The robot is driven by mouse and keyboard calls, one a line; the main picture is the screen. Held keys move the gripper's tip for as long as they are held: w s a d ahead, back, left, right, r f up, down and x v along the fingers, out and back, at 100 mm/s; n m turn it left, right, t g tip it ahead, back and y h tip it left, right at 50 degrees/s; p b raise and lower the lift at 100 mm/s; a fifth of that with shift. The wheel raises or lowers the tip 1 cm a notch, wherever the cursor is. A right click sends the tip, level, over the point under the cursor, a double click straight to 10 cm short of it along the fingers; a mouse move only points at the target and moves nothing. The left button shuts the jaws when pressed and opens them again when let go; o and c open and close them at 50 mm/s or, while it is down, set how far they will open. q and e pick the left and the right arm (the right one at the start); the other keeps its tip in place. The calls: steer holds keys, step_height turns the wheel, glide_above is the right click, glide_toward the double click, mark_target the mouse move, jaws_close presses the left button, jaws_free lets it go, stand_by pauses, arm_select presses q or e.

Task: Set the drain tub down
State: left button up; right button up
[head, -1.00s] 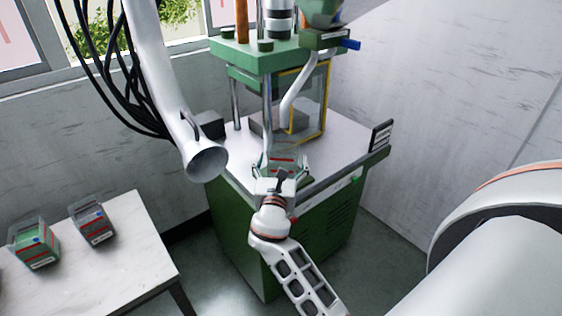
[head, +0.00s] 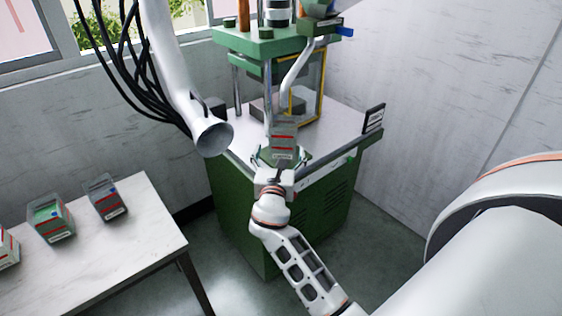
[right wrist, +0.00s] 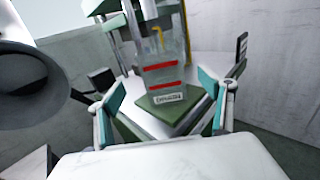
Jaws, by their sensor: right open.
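The drain tub (head: 283,140) is a clear grey box with red stripes and a small label. It stands upright near the front corner of the green press's table top. In the right wrist view the tub (right wrist: 162,80) stands at the back of a green pad (right wrist: 172,106). My right gripper (head: 283,158) is open, on the near side of the tub. In the right wrist view its two teal-padded fingers (right wrist: 161,98) are spread wide, with the tub beyond them and clear of both. My left gripper is not in view.
The press's green upper plate (head: 270,45) and yellow-framed guard (head: 308,88) rise behind the tub. A grey suction duct (head: 212,136) hangs to the left. A small dark sign (head: 374,118) stands at the table's right. Similar tubs (head: 52,222) stand on the white side table (head: 135,232).

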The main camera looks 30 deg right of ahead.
steer(key=s+a+f+m+y, duration=0.3)
steer(key=s+f, duration=0.1)
steer(key=f, duration=0.3)
steer(key=s+a+f+m+g+y, duration=0.1)
steer(key=s+a+f+m+y, duration=0.2)
steer(key=f, duration=0.4)
steer(key=s+a+f+m+y, duration=0.2)
steer(key=s+f+m, duration=0.2)
steer(key=f, duration=0.3)
steer(key=s+a+f+m+g+y, duration=0.1)
steer(key=s+a+f+m+y, duration=0.1)
steer(key=s+a+f+m, duration=0.2)
steer(key=s+a+f+m+g+y, duration=0.1)
steer(key=s+a+f+m+y, duration=0.2)
steer(key=s+m, duration=0.7)
steer(key=s+a+f, duration=0.2)
steer(key=s, duration=0.1)
steer(key=shift+f+g, duration=0.15)
steer(key=shift+g, duration=0.15)
